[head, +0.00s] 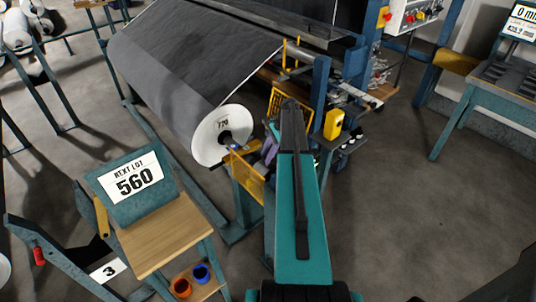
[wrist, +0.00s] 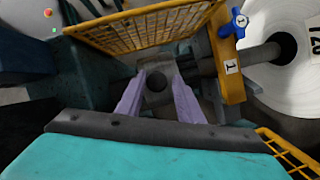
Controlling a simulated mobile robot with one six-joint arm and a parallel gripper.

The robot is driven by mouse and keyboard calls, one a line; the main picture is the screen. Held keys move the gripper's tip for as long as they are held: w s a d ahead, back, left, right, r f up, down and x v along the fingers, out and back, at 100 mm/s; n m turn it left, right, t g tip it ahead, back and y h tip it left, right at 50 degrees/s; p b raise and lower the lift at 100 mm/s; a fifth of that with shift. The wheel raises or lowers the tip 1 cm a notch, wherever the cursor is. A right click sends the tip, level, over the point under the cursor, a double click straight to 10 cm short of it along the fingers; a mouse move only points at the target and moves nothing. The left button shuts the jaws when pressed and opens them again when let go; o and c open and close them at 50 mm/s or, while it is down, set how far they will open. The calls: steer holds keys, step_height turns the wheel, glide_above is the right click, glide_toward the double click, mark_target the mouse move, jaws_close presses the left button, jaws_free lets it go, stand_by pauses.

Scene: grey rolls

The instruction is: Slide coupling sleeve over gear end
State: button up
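My gripper (wrist: 160,84) points down at the shaft end beside the large grey roll (head: 190,75). Its two purple fingers are apart, one on each side of a grey metal part (wrist: 163,70) with a dark round spot; this may be the coupling sleeve. I cannot tell whether the fingers press on it. A dark shaft (wrist: 258,57) runs from the roll's white end disc (wrist: 290,60) through a yellow bracket (wrist: 226,70) marked 1, towards this grey part. No gear teeth can be made out. In the head view my arm mostly hides the gripper (head: 270,150).
A yellow mesh guard (wrist: 145,28) stands just beyond the fingers. A blue handle (wrist: 239,20) tops the bracket. A second yellow guard (head: 246,176) is left of my arm. A wooden-topped stand (head: 165,232) is at front left. The floor at right (head: 420,220) is clear.

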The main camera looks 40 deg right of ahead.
steer(key=shift+d, duration=0.1)
steer(key=b+v, duration=0.3)
steer(key=v, duration=1)
steer(key=shift+r, duration=0.4)
steer(key=shift+s+d, duration=0.1)
steer(key=shift+s, duration=0.1)
